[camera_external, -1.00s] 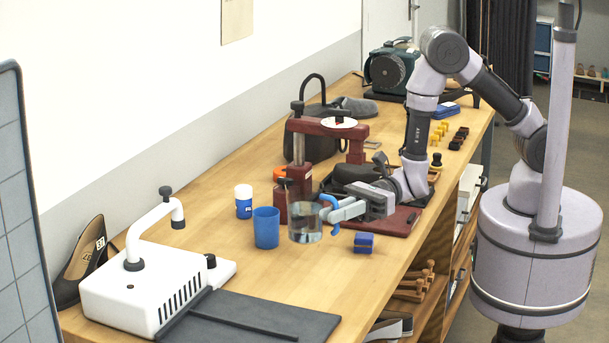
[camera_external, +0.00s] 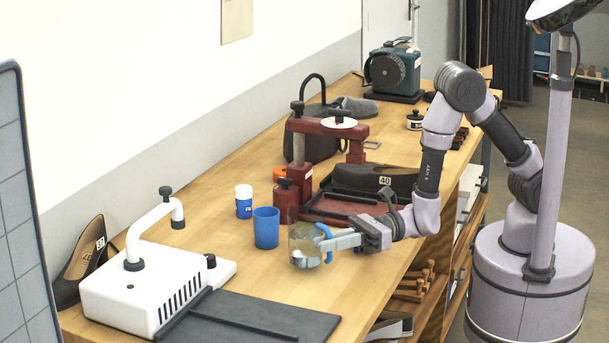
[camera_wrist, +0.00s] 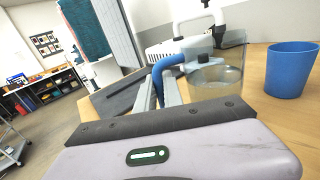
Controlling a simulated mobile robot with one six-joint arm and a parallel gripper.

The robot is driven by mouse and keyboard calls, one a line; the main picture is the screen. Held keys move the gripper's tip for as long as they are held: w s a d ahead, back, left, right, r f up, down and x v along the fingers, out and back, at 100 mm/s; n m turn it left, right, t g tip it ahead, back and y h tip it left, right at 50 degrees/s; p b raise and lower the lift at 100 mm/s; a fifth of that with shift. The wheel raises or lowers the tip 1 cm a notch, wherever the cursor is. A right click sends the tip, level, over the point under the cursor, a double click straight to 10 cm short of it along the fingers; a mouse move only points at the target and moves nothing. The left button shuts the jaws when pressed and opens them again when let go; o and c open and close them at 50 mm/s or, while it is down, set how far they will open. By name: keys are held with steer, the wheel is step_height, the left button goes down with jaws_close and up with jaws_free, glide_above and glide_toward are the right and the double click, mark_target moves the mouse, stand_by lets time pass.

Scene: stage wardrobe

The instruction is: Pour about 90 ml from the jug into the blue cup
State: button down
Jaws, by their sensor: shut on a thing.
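The clear jug (camera_external: 303,248) with a blue handle (camera_external: 323,236) holds some clear liquid. It looks upright, in front and to the right of the blue cup; I cannot tell whether its base touches the bench. My gripper (camera_external: 332,242) is shut on the jug's handle. In the wrist view the handle (camera_wrist: 163,72) is between my fingers (camera_wrist: 158,92), and the jug (camera_wrist: 222,80) shows partly behind them. The blue cup (camera_external: 266,228) stands upright on the bench, apart from the jug. It also shows at the right of the wrist view (camera_wrist: 290,70); its inside contents are not visible.
A white and blue bottle (camera_external: 243,202) stands behind the cup. A dark red press (camera_external: 293,180) and a tray with a dark shoe (camera_external: 375,179) lie behind the jug. A white machine (camera_external: 140,290) and dark mat (camera_external: 250,322) occupy the front left.

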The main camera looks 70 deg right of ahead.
mark_target(319, 223)
steer(key=shift+r, duration=0.1)
steer(key=shift+w+d+r+m, duration=0.25)
steer(key=shift+w+r+m, duration=0.2)
steer(key=shift+r+m, duration=0.25)
steer(key=shift+w+d+r+m, duration=0.2)
steer(key=shift+w+r+m, duration=0.3)
steer(key=shift+m, duration=0.2)
steer(key=p, duration=0.1)
steer(key=r+m+p, duration=0.1)
steer(key=p, duration=0.1)
steer(key=shift+w+d+r+g+h, duration=0.25)
steer(key=shift+w+r+g+h, duration=0.05)
steer(key=shift+w, duration=0.1)
steer(key=shift+w+d+r+m+g+p, duration=0.2)
steer(key=shift+w+d+r+m+p, duration=0.3)
steer(key=shift+p, duration=0.7)
steer(key=shift+w+d+r+m+g+p, duration=0.2)
steer(key=shift+w+r+m+p, duration=0.3)
steer(key=shift+w+m+p, duration=0.55)
steer(key=shift+w+d+r+m+g+p, duration=0.2)
steer(key=shift+w+d+r+m+p, duration=0.25)
steer(key=shift+p, duration=0.9)
steer(key=shift+w+r+m+p, duration=0.15)
steer(key=shift+r+m+p, duration=0.2)
steer(key=shift+p, duration=0.3)
steer(key=r+p, duration=0.1)
steer(key=w+m+p, duration=0.1)
steer(key=p, duration=0.1)
steer(key=shift+d+r, duration=0.25)
steer(key=shift+r, duration=0.1)
